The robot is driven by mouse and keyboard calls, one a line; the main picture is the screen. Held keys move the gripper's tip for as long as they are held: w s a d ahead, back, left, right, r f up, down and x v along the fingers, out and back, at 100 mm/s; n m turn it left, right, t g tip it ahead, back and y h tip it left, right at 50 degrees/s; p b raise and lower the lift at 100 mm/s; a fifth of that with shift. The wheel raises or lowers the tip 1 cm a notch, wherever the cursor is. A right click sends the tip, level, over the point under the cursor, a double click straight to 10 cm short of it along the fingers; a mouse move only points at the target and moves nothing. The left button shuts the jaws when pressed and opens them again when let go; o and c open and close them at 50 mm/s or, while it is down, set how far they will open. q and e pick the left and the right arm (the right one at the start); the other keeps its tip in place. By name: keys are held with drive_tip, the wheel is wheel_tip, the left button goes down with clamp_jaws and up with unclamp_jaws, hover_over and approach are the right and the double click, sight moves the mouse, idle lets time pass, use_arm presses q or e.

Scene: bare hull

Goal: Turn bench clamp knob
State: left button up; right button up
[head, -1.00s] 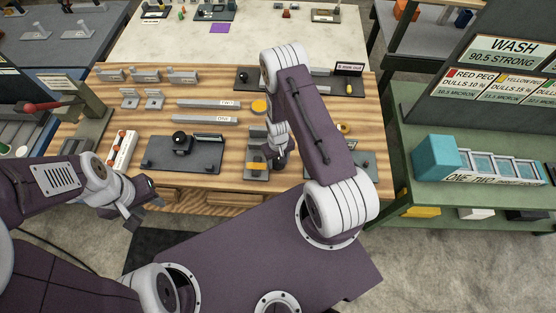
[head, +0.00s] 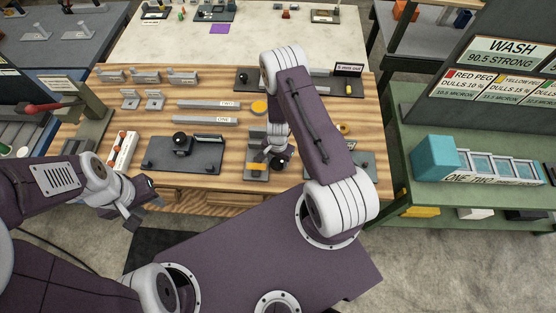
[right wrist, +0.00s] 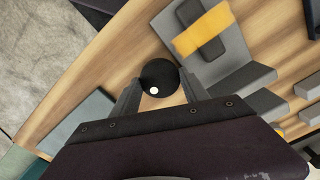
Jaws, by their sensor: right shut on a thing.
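The bench clamp (head: 256,160) is a grey fixture near the front of the wooden bench, below my right forearm. Its black round knob (right wrist: 160,78), with a white dot, shows in the right wrist view. My right gripper (right wrist: 158,92) is shut on the knob, one finger on each side. In the head view my right gripper (head: 272,150) is partly hidden by its own wrist. A yellow bar (right wrist: 206,30) lies across the clamp's grey body in the right wrist view. My left gripper (head: 138,208) hangs in front of the bench's left side, away from the clamp; its finger gap is unclear.
On the wooden bench (head: 225,98), a dark plate with a black knob (head: 182,153) stands left of the clamp. Grey bars (head: 205,120) lie behind it. A white rack of red pegs (head: 123,150) is at the left. A green shelf unit (head: 425,190) stands at the right.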

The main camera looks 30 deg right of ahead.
drive_tip(key=m, duration=0.4)
drive_tip(key=shift+s+m, duration=0.1)
drive_tip(key=shift+m, duration=0.2)
drive_tip(key=m, duration=0.3)
drive_tip(key=shift+m, duration=0.3)
drive_tip(key=m, duration=0.7)
drive_tip(key=shift+a, duration=0.1)
drive_tip(key=m, duration=0.7)
drive_tip(key=shift+m, duration=0.3)
drive_tip(key=m, duration=0.3)
drive_tip(key=shift+m, duration=2)
